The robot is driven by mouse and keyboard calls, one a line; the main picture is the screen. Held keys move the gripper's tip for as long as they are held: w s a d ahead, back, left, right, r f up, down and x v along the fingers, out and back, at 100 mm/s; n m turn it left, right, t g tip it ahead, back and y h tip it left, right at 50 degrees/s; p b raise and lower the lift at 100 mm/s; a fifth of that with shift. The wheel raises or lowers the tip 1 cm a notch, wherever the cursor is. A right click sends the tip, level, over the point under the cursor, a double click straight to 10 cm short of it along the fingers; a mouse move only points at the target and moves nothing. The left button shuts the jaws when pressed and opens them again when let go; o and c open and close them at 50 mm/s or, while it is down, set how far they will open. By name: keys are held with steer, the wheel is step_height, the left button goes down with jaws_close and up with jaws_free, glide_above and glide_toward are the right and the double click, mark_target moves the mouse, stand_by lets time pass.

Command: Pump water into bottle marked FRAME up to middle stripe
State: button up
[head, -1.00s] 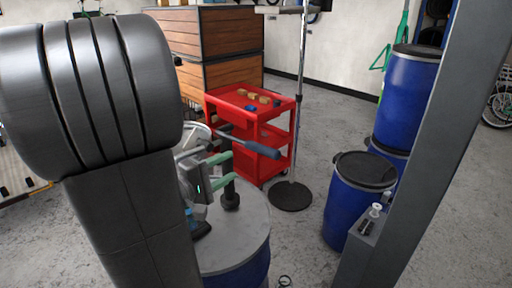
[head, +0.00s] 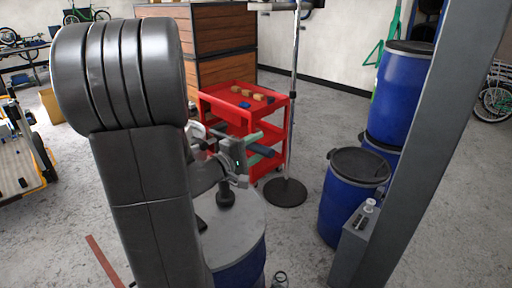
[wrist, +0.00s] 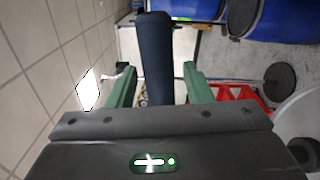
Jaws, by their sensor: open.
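The pump stands on the grey top of a blue drum (head: 246,226); its dark base (head: 226,195) shows, while my arm hides much of its body. A dark blue bar-like grip (head: 263,150), apparently the pump handle, sticks out to the right. My gripper (head: 254,143) is open at this grip, with its green fingers at either side. In the wrist view, the grip (wrist: 156,50) stands between the fingers of my gripper (wrist: 158,72), with gaps visible on both sides. I cannot make out a bottle marked FRAME or any stripe; my arm covers part of the drum top.
A red cart (head: 243,95) with small blocks stands behind the drum. A metal stand (head: 285,192) with a round base is right of it. Blue barrels (head: 352,190) stand at the right. A small white-topped item (head: 369,205) sits on a grey ledge. Open floor lies between them.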

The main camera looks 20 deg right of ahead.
steer(key=shift+d, duration=0.1)
jaws_close()
step_height(320, 180, down, 3)
steer(key=shift+m+b, duration=0.8)
steer(key=shift+b, duration=0.05)
jaws_free()
steer(key=v, duration=1.4)
steer(key=shift+b, duration=0.4)
steer(key=shift+d, duration=0.1)
